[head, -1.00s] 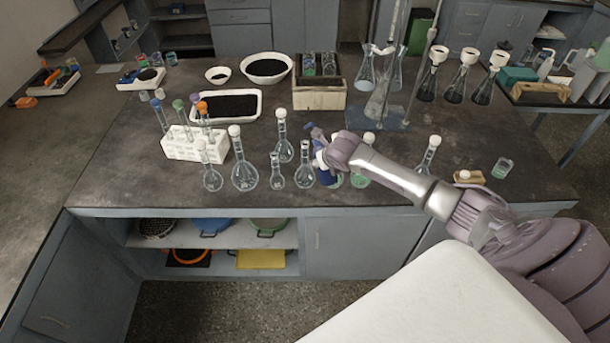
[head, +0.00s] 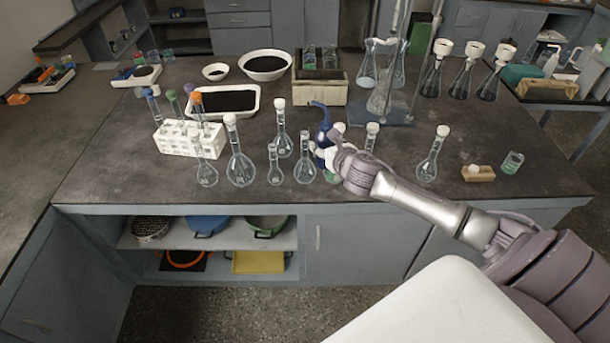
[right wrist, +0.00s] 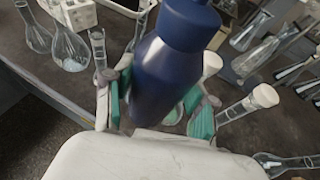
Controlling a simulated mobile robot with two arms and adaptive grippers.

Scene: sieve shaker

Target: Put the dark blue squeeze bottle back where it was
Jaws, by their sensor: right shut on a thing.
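The dark blue squeeze bottle (head: 324,138) stands out near the front middle of the bench in the head view, with its bent spout on top. It looks upright, and its lower part is partly hidden by my right gripper (head: 330,158). In the right wrist view the bottle (right wrist: 172,68) fills the middle between the two green-padded fingers of my right gripper (right wrist: 160,105), which is shut on it. I cannot tell whether its base touches the bench top. My left gripper is not in view.
Stoppered volumetric flasks (head: 304,170) stand close on the left of the bottle, and another flask (head: 371,140) is close on its right. A white test-tube rack (head: 190,142) is farther left. A stand with glassware (head: 385,115) is behind. Bare bench lies between the right-hand flasks.

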